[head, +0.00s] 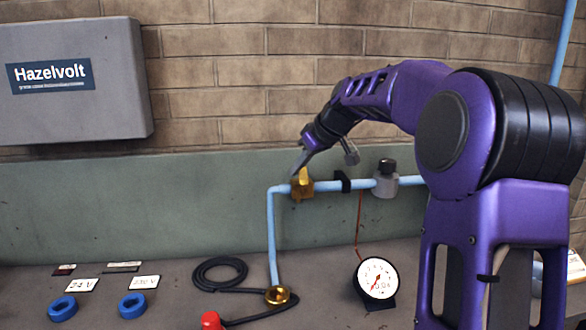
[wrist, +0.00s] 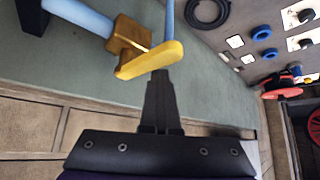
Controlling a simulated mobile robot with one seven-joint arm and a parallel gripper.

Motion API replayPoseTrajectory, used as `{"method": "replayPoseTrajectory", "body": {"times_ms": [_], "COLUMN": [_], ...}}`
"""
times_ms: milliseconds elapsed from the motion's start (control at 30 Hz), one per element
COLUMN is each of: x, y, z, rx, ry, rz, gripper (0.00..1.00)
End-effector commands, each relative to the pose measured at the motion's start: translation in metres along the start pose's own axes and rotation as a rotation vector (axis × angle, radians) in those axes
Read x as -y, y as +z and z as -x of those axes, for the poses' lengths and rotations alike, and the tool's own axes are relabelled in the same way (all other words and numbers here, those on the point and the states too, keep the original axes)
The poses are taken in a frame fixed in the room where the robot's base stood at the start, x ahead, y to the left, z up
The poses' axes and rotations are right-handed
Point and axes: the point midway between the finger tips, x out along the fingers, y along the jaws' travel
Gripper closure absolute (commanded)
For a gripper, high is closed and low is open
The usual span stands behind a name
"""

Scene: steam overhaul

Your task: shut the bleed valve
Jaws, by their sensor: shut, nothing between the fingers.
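The bleed valve is a brass body (head: 301,188) on a light blue pipe, with a yellow lever on it, in the head view. In the wrist view the brass body (wrist: 130,35) and the yellow lever (wrist: 150,60) show large; the lever lies slanted across the front of the body. My gripper (head: 297,172) is shut and empty, its tip at the valve. In the wrist view the closed fingers (wrist: 160,75) end at the lever's side, close to it; I cannot tell whether they touch. In the head view the gripper partly covers the lever.
The light blue pipe (head: 272,235) bends down to a brass fitting (head: 277,295) on the bench. A grey fitting with a black cap (head: 386,180) sits right of the valve. A dial gauge (head: 377,279), a coiled black cable (head: 220,272) and blue rings (head: 132,305) are on the bench.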

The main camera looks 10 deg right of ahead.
Motion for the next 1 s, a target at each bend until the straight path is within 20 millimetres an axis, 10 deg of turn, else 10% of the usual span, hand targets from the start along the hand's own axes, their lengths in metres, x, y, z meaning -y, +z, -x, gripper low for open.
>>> {"method": "replayPoseTrajectory", "body": {"times_ms": [1000], "x": [-0.016], "y": [0.015], "z": [0.009], "rx": [0.01], "ry": [0.007], "rz": [-0.004], "gripper": [1.0]}}
